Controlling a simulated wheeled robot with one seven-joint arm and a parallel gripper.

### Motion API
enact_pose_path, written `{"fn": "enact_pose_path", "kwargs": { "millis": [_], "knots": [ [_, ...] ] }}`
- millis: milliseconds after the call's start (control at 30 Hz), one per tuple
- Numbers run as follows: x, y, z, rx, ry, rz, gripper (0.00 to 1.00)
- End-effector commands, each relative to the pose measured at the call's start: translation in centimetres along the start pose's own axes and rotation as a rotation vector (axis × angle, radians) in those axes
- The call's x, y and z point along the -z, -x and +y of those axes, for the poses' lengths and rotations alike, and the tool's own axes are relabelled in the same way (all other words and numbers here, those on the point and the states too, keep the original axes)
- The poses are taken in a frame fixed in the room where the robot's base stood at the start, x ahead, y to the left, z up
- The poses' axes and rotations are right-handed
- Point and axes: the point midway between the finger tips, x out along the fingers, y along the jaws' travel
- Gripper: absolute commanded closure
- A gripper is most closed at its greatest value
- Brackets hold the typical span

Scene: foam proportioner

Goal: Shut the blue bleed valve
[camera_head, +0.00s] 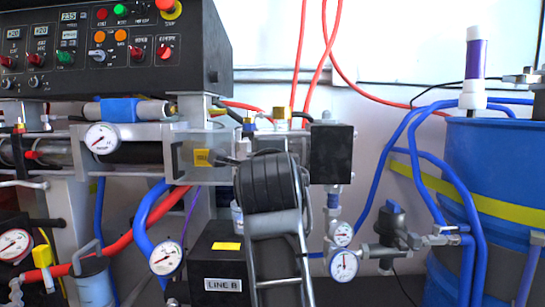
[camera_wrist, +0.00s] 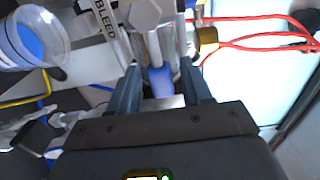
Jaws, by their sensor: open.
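In the wrist view, the blue bleed valve's handle (camera_wrist: 161,83) is a short blue grip below a grey metal stem with a hexagonal head. A white tag reading BLEED (camera_wrist: 106,22) hangs just left of it. My gripper (camera_wrist: 160,72) is open, with one dark finger on each side of the blue handle. I cannot tell whether either finger touches it. In the head view my own arm covers the middle of the panel, and the valve and my fingertips are hidden behind it.
A control box (camera_head: 110,50) overhangs at the upper left. Gauges and pipes crowd the area below it. A black LINE B box (camera_head: 222,284) stands low in the centre. A blue drum (camera_head: 495,170) with hoses is at right. Red hoses (camera_wrist: 262,40) run right of the valve.

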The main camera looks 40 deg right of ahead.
Motion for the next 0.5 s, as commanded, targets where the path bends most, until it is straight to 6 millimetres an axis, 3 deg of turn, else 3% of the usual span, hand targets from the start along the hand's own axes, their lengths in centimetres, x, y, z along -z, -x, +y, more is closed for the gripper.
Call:
{"fn": "enact_pose_path", "kwargs": {
  "millis": [167, 500],
  "knots": [
    [-0.1, 0.6, -0.1, 0.0, 0.001, -0.001, 0.51],
    [-0.1, 5.7, -0.1, 0.001, 0.0, -0.003, 0.51]
  ]
}}
